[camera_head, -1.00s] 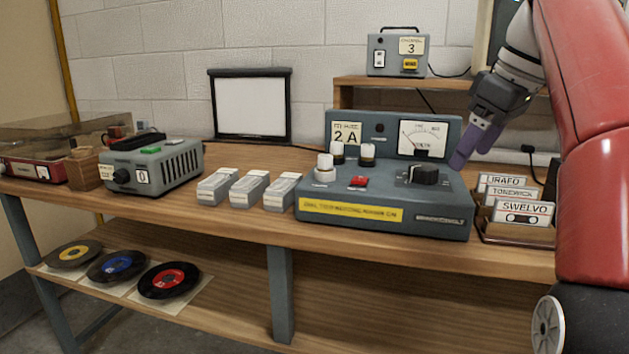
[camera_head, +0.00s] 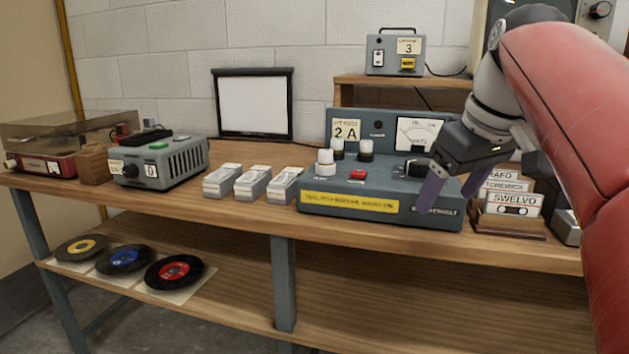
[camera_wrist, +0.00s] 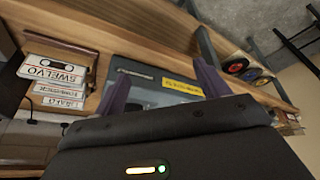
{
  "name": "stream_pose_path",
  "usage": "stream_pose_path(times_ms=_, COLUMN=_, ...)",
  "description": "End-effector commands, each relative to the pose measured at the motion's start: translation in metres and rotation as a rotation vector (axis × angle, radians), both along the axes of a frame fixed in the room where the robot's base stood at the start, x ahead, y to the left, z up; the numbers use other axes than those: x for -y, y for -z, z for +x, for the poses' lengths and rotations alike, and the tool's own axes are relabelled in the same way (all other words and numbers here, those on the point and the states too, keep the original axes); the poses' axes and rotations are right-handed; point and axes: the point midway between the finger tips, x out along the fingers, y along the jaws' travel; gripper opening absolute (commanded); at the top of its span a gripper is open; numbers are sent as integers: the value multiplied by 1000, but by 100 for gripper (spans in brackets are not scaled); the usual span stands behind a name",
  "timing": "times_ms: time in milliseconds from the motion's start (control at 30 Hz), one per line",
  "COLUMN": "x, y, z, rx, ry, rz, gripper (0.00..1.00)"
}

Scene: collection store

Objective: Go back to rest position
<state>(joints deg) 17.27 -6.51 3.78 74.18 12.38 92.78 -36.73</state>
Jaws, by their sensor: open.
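My gripper (camera_head: 452,194) has dark grey housing and two purple fingers. It is open with nothing between the fingers, in front of the right part of a grey-blue console (camera_head: 388,206) in the head view. The console has a meter, a 2 A label, white-capped and black knobs, a red button and a yellow strip. My gripper and arm hide part of its right side and meter. In the wrist view the two fingers (camera_wrist: 163,88) stand apart over the console (camera_wrist: 140,72).
Labelled cassettes (camera_head: 512,206) stand in a wooden holder right of the console. Several grey-white blocks (camera_head: 250,184) and a grey box (camera_head: 160,162) stand to its left. Records (camera_head: 175,271) lie on the lower shelf. A small box (camera_head: 395,55) sits on the raised shelf behind.

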Motion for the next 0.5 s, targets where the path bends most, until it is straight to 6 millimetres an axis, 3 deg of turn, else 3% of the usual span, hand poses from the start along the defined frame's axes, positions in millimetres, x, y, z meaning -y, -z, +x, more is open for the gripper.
stream_pose_path(times_ms=167, x=-21, y=55, z=-38, rx=11, ry=142, rz=7, gripper=74)
stream_pose_path(times_ms=500, x=-38, y=199, z=-122, rx=64, ry=377, rz=44, gripper=74)
